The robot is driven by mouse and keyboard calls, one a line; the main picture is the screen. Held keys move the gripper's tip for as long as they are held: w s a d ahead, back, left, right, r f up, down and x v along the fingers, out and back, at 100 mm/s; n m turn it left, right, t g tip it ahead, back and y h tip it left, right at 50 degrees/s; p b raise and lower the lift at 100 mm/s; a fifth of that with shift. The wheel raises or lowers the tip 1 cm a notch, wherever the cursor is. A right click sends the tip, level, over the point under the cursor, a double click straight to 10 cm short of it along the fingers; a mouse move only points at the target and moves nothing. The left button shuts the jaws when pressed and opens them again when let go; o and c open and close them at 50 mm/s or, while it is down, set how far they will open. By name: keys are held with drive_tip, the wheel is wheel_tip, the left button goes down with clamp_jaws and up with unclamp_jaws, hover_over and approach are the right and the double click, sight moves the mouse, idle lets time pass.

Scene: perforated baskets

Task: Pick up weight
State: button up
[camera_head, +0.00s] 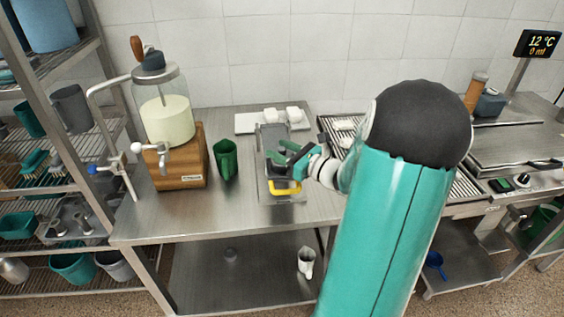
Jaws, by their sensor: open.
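My gripper (280,158) is over the steel counter, with its green fingers open beside a grey block-like object (271,136). This may be the weight, but I cannot tell for certain. A yellow curved part (285,188), like a handle, shows just below the fingers. My gripper and arm cover part of this area, so I cannot tell whether the fingers touch anything. The grey object stands on or in a grey metal tray-like base (281,198).
A green jug (226,160) and a glass dispenser (164,115) on a wooden block (180,165) stand left of my gripper. Behind are white pieces (294,114) on a white board (245,123). A slatted rack (468,188) is at right. The counter's front left (190,215) is clear.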

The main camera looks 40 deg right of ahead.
sight(282, 148)
clamp_jaws()
drive_tip(key=shift+r, duration=0.2)
drive_tip(key=shift+r, duration=0.25)
wheel_tip(282, 148, up, 2)
drive_tip(key=shift+r, duration=0.25)
drive_tip(key=s+a+r, duration=0.7)
drive_tip(key=s+r, duration=0.2)
drive_tip(key=s, duration=0.2)
drive_tip(key=shift+s+a+r, duration=0.3)
